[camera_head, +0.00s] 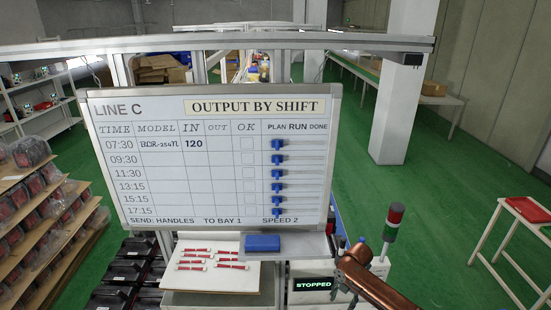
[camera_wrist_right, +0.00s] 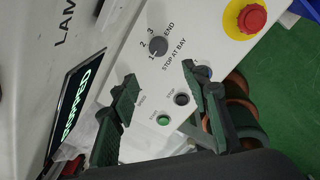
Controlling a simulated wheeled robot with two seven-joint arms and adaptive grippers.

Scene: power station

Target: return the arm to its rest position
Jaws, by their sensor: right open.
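My right arm (camera_head: 372,284) is copper-coloured and reaches in from the lower right of the head view, over the control box below the whiteboard. My right gripper (camera_wrist_right: 160,74) shows in the right wrist view with its two dark fingers spread apart and nothing between them. It is above the white control panel (camera_wrist_right: 125,25); I cannot tell whether the fingers touch it. A dark selector knob (camera_wrist_right: 158,46) marked 1, 2, 3, END lies beyond the fingertips. A green start button (camera_wrist_right: 163,120) and a black stop button (camera_wrist_right: 181,99) show between the fingers. My left gripper is not in view.
The whiteboard (camera_head: 225,200) stands close ahead. A display (camera_head: 312,284) reads STOPPED. A signal tower (camera_head: 392,222) stands beside my right arm. A red emergency button (camera_wrist_right: 252,17) is on the panel. Red-and-white pieces lie on a white board (camera_head: 190,280).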

